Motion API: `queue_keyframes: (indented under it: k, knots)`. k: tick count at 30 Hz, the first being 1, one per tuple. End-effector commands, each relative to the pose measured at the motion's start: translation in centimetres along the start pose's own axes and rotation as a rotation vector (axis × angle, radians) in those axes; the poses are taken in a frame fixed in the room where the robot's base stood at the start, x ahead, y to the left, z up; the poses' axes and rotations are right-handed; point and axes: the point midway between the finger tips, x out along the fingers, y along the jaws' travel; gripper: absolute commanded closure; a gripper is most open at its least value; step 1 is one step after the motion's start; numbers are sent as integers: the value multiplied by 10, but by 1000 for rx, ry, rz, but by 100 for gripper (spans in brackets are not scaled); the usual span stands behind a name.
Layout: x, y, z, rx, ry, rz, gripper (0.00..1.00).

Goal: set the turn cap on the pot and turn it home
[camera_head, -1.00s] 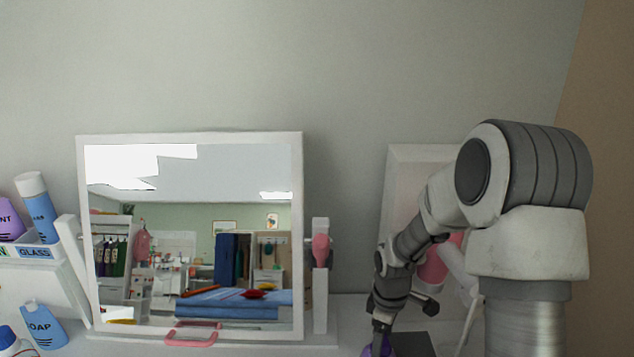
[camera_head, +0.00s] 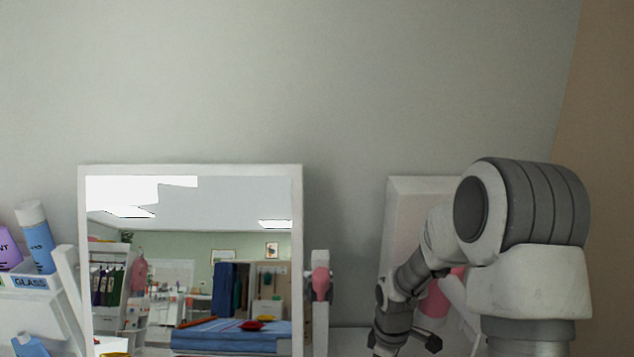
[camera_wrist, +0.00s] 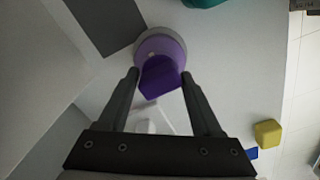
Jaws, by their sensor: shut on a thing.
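In the wrist view my gripper (camera_wrist: 160,76) is shut on the purple turn cap (camera_wrist: 163,54). The cap has a round, paler rim and a darker purple grip part between the fingertips. I cannot tell whether the cap is held clear or rests on something beneath it. I cannot make out the pot for certain in either view.
A white-framed mirror (camera_head: 190,171) stands left of my arm, with a pink knob (camera_head: 321,282) beside it. Bottles stand at far left. The wrist view shows a dark grey patch (camera_wrist: 103,22), a teal thing (camera_wrist: 205,3) and a yellow block (camera_wrist: 268,133).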

Motion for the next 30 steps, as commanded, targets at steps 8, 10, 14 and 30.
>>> queue_keyframes:
  k: [8, 10, 14, 30]
  knots:
    - [2, 0, 0, 361, 1, 3, 100]
    - [1, 0, -1, 460, 1, 2, 100]
    - [1, 0, 0, 643, 0, 1, 100]
    - [-1, 0, 0, 1381, 0, 0, 100]
